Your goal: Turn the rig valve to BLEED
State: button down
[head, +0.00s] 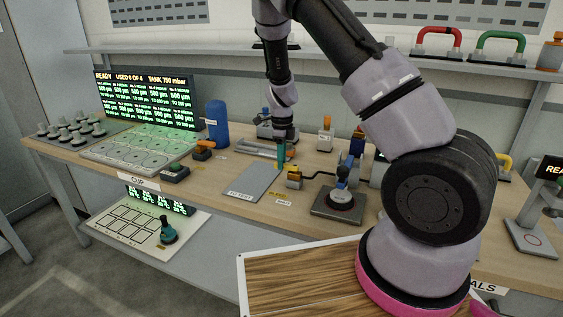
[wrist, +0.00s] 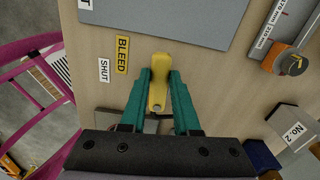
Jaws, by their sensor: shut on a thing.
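My gripper (wrist: 160,95) has teal fingers, closed on the yellow handle of the rig valve (wrist: 158,75) in the wrist view. The handle lies between the two fingers and extends past their tips. A yellow BLEED label (wrist: 122,54) and a white SHUT label (wrist: 104,70) lie on the table beside the handle, to its left in the wrist view. In the head view my gripper (head: 281,160) reaches down at the yellow valve (head: 293,172). The valve body is mostly hidden under my gripper in the wrist view.
A grey plate (head: 255,182) lies left of the valve. A dark stand with a blue-tipped lever (head: 341,190) is to its right. A blue tank (head: 216,126), a display screen (head: 148,98) and a tray of discs (head: 138,147) stand further left on the table.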

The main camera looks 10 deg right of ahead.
jog(key=shift+w+d+m, duration=0.1)
jog(key=shift+w+m, duration=0.1)
jog(key=shift+m, duration=0.4)
jog(key=c, duration=0.6)
grip_release()
jog(key=shift+c, duration=0.2)
jog(key=shift+r, duration=0.15)
notch_tip(320, 180, up, 10)
jog(key=shift+r, duration=0.25)
jog(key=shift+r, duration=0.1)
